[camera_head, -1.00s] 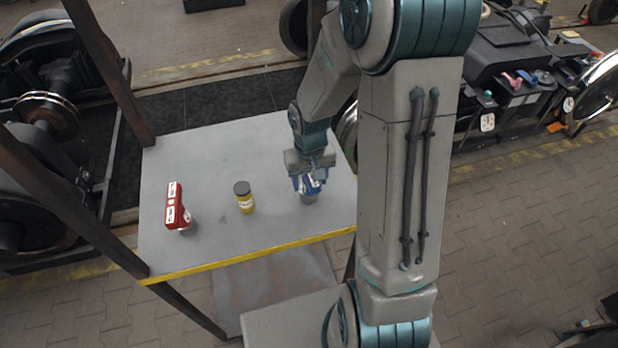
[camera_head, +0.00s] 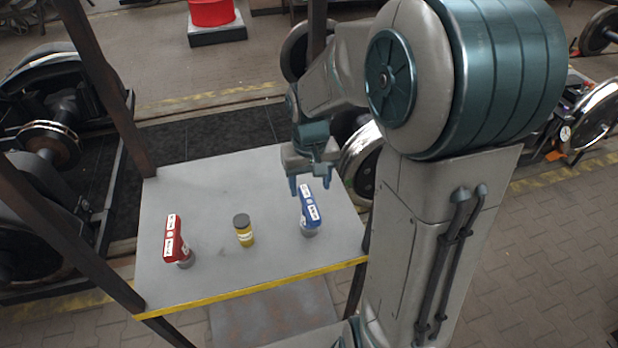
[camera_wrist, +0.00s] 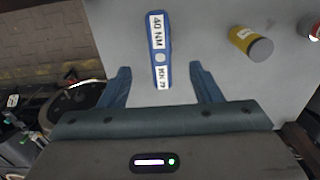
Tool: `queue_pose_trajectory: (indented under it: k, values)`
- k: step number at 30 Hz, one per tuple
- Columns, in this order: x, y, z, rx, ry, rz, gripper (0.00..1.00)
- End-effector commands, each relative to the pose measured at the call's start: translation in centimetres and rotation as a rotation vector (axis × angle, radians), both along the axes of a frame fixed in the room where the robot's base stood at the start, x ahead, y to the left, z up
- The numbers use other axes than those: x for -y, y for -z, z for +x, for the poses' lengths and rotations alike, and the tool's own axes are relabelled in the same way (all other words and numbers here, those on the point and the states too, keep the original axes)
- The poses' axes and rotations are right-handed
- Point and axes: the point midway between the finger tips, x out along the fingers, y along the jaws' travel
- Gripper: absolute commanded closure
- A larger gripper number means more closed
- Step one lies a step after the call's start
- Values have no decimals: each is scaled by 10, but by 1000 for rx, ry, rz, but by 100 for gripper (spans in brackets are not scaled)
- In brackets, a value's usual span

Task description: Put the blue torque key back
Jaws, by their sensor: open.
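The blue torque key (camera_head: 309,210) stands on a grey base at the right part of the grey table (camera_head: 210,200). In the wrist view the blue key (camera_wrist: 158,55) shows white labels, one reading "40 NM", and lies ahead of and between the fingers. My gripper (camera_head: 313,188) is open and empty, just behind and above the key in the head view. Its two blue fingers also show in the wrist view (camera_wrist: 158,88); I cannot tell their exact gap to the key.
A red key-like tool (camera_head: 174,238) stands on the table's left side. Dark posts (camera_head: 105,75) rise at the table's left. Free table surface lies behind the jar.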

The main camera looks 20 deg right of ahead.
Motion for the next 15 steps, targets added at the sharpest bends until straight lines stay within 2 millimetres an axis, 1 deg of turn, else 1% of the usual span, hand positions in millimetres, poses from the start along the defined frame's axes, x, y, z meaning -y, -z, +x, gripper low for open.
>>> queue_pose_trajectory:
  k: [1,5,8,11,15]
  values:
    - [0,-6,0,3,0,-1,42]
    - [0,-16,-1,3,-2,-1,42]
    - [-1,-26,-8,22,-4,-9,42]
    - [-1,-42,-24,62,-4,-23,42]
    - [-1,-66,-56,141,-4,-38,42]
